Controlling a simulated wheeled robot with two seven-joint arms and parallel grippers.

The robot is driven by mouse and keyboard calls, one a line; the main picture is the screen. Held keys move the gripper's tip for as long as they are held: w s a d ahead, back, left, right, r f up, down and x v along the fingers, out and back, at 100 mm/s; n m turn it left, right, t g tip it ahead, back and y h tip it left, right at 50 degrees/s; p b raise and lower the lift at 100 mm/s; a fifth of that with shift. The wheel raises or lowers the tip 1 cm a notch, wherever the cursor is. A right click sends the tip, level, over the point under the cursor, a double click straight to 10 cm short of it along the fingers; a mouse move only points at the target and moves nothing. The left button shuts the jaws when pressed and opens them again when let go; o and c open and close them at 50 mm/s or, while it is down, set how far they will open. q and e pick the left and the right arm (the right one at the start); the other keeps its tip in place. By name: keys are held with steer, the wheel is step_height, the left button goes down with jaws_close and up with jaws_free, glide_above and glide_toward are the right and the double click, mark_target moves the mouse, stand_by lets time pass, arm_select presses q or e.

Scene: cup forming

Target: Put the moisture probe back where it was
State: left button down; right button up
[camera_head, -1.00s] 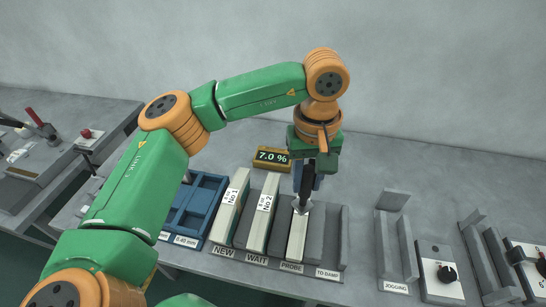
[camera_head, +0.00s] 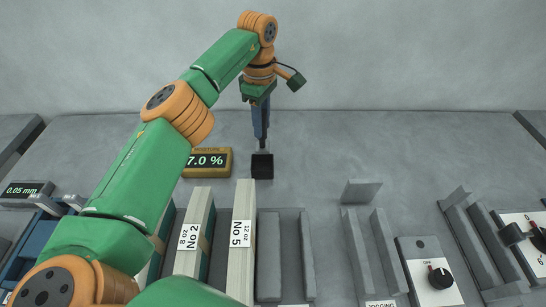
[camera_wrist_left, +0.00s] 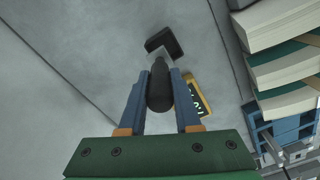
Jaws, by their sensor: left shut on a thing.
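My left gripper (camera_head: 261,135) points down at the back of the bench, its blue fingers shut on the moisture probe. In the left wrist view, the probe's dark rounded handle (camera_wrist_left: 159,88) sits between the fingers. A small black block (camera_head: 262,166), which looks like the probe's stand, is on the bench just below the fingertips. It also shows in the left wrist view (camera_wrist_left: 165,42), just beyond the probe. I cannot tell whether the probe touches it. The yellow moisture display (camera_head: 206,162) reads 7.0 % just left of the block. My right gripper is out of view.
Stack No 2 (camera_head: 193,238) and stack No 5 (camera_head: 241,245) stand in slots in front of the block. The grey slot right of them (camera_head: 282,255) is empty. A grey jogging fixture (camera_head: 364,245) and a switch box (camera_head: 430,272) stand farther right.

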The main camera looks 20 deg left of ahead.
mark_target(261, 141)
arm_select(q)
steer(key=f, duration=0.1)
steer(key=s+f, duration=0.1)
steer(key=f, duration=0.1)
steer(key=shift+s+d+p, duration=0.1)
steer(key=shift+s+p, duration=0.05)
steer(key=shift+p, duration=0.25)
step_height(261, 141, down, 4)
steer(key=shift+f+p, duration=0.1)
steer(key=shift+p, duration=0.2)
steer(key=shift+w+f, duration=0.1)
steer(key=shift+w, duration=0.15)
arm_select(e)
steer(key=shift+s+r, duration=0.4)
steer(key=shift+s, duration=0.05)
arm_select(q)
steer(key=shift+s, duration=0.1)
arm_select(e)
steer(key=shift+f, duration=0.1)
arm_select(q)
steer(key=shift+f, duration=0.1)
steer(key=c, duration=0.6)
jaws_free()
